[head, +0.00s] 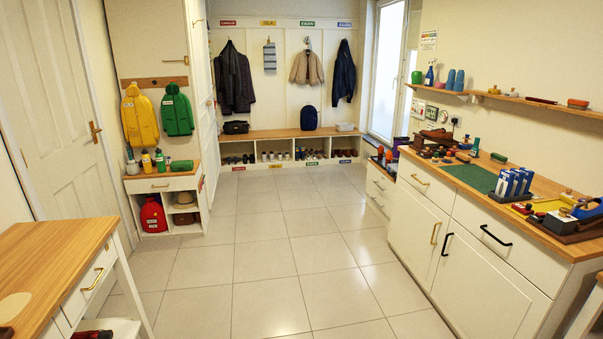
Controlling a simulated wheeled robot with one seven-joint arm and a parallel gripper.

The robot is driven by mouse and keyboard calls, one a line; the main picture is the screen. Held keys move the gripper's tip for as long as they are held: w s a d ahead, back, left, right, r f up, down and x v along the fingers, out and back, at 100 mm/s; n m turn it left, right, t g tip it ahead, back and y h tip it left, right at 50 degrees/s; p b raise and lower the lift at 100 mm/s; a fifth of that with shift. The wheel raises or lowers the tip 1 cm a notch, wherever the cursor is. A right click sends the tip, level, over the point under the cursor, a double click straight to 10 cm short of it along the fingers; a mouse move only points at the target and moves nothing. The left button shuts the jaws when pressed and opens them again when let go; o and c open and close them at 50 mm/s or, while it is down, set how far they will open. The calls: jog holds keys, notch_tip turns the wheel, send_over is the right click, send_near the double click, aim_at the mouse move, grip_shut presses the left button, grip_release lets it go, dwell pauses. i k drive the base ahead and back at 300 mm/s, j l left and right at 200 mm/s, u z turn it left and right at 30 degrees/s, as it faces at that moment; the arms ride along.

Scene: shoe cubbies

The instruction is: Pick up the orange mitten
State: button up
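I cannot make out an orange mitten for sure in the head view. Many small items on the right-hand counter (565,250) are too small to name, and some are reddish or orange. A small orange-red item (578,103) sits at the right end of the wall shelf (545,102); its kind is unclear. My gripper is not in view.
A wide tiled floor (265,260) is clear down the middle. A wooden-topped table (45,262) stands at left front. White cabinets (480,285) line the right. A small cabinet (160,184) with bottles stands at left. A bench with shoe cubbies (270,134) spans the back.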

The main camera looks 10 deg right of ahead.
aim_at(389, 157)
jog(key=i+u, duration=0.1)
jog(key=i, duration=3.5)
jog(key=i+z, duration=0.2)
jog(key=i, duration=0.75)
jog(key=i+j+z, duration=0.25)
jog(key=i, duration=0.75)
jog(key=i+l+z, duration=0.1)
jog(key=i+z, duration=0.35)
jog(key=i, duration=0.15)
jog(key=i+j+z, duration=0.1)
jog(key=i+z, duration=0.35)
jog(key=i+j+z, duration=0.4)
jog(key=i, duration=0.25)
